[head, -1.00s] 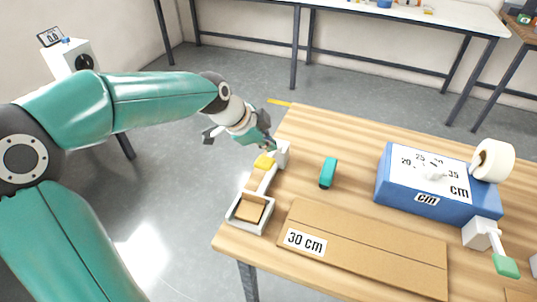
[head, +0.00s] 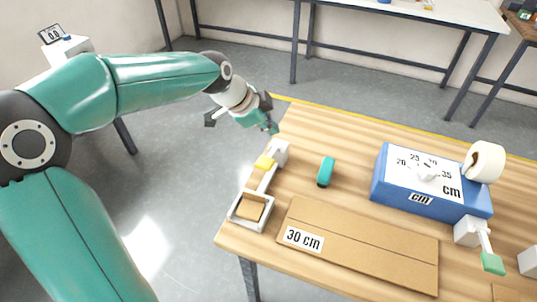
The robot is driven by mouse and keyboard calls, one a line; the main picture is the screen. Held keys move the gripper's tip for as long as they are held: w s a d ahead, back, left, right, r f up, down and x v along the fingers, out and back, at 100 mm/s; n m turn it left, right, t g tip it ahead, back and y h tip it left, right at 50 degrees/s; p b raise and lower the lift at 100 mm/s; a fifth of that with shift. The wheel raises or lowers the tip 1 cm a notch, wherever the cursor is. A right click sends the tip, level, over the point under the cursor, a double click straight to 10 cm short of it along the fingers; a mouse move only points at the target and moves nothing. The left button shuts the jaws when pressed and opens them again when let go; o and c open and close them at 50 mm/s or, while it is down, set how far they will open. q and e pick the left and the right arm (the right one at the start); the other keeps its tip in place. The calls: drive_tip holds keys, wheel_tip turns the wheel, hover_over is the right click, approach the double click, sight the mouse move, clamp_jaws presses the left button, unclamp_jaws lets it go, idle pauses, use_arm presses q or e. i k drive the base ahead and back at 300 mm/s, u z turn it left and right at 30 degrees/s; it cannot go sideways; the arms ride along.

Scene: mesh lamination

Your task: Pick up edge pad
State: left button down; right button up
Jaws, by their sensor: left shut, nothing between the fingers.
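A tan square pad (head: 250,208), which looks like the edge pad, lies in a small grey open tray (head: 235,219) at the table's left edge. My left gripper (head: 272,128) is shut and empty. It is at the table's far left corner, beyond the tray and a white block (head: 278,150), pointing down and to the right. It is well apart from the tan pad. My right gripper is not in view.
A green-teal block (head: 325,171), a cardboard sheet marked 30 cm (head: 370,246), a blue box (head: 400,196) and a white tape roll (head: 484,161) are on the wooden table. Yellow lines its far edge.

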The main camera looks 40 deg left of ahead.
sight(252, 207)
drive_tip(key=k, duration=0.95)
